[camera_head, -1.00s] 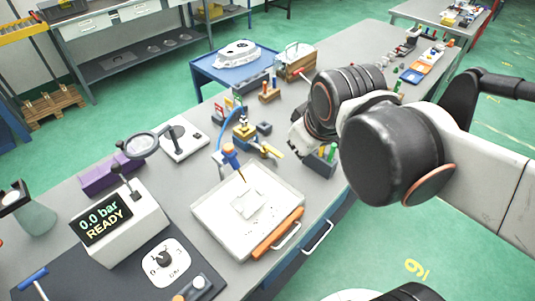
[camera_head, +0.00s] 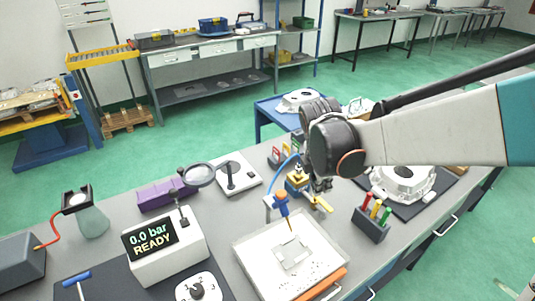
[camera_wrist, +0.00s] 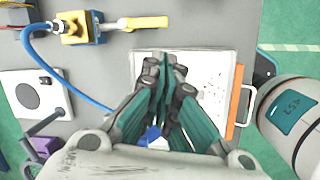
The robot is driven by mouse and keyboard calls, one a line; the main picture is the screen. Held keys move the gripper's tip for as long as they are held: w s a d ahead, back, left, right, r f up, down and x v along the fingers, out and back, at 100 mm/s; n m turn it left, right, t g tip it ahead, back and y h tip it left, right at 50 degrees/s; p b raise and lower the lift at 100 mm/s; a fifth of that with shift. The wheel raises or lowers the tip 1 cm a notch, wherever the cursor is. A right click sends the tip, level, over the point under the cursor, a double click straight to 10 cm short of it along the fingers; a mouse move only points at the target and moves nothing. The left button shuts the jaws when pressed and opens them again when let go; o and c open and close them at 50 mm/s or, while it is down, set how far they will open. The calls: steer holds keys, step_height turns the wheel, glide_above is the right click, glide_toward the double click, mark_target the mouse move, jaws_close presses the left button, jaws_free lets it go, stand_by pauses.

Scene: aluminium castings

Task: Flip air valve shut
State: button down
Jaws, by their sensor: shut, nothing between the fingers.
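The air valve has a brass-yellow body on a blue block (camera_head: 296,184), with a yellow lever (camera_head: 322,204) pointing toward the front right. In the wrist view, the valve body (camera_wrist: 74,27) is at the upper left, and its lever (camera_wrist: 142,23) lies straight out to the right, roughly in line with the body. A blue hose (camera_wrist: 60,80) runs from its left end. My gripper (camera_wrist: 166,62) is shut and empty; in the wrist view its fingertips are below the lever and apart from it.
A display box (camera_head: 165,250) reads 0.0 bar READY. A magnifier (camera_head: 200,175) is at the left. A block with coloured pegs (camera_head: 372,222) and a white casting (camera_head: 403,182) are at the right.

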mark_target(323, 203)
steer(key=shift+w+a+f+n+g, duration=0.15)
steer(key=shift+w+a+f+n, duration=0.15)
steer(key=shift+w+f+n, duration=0.45)
steer(key=shift+w+a+f+n+g, duration=0.15)
steer(key=shift+w+a+f+n, duration=0.2)
steer(key=shift+f+n, duration=0.55)
steer(key=shift+d, duration=0.15)
steer(key=b+x, duration=0.3)
steer(key=x, duration=0.7)
steer(key=shift+d, duration=0.2)
